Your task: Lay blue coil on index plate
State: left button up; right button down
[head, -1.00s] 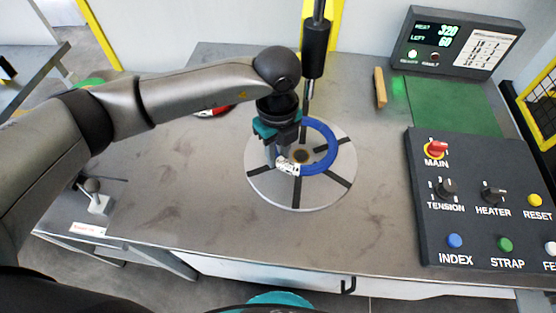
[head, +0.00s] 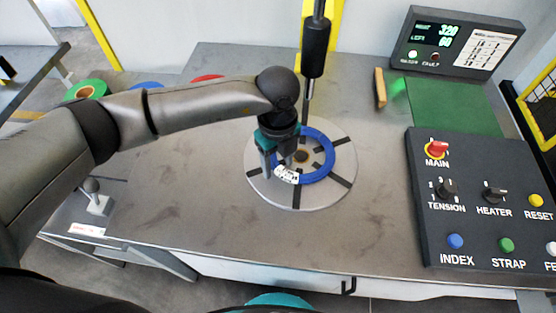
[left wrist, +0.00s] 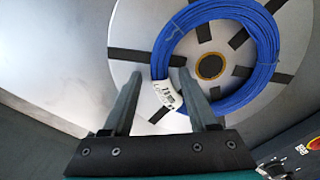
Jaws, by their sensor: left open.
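The blue coil (head: 331,163) lies on the round grey index plate (head: 312,200), around the plate's brown centre hub (head: 302,156). A white label (head: 286,175) is on the coil's near-left side. My left gripper (head: 279,168) is open at the coil's left side. In the left wrist view the coil (left wrist: 264,88) rings the hub (left wrist: 210,66), and the fingers of my left gripper (left wrist: 160,88) stand apart near the labelled part. I cannot tell whether a finger touches the coil. My right gripper is not in view.
A black post (head: 315,50) hangs over the back of the plate. A control panel (head: 470,210) and a display box (head: 455,42) stand on the right. Green (head: 88,89), blue and red coils lie behind my left arm. The table front is clear.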

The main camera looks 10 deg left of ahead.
pick_arm(q)
notch_tip(320, 180, up, 12)
jog(key=p, duration=0.1)
dwell(0.5)
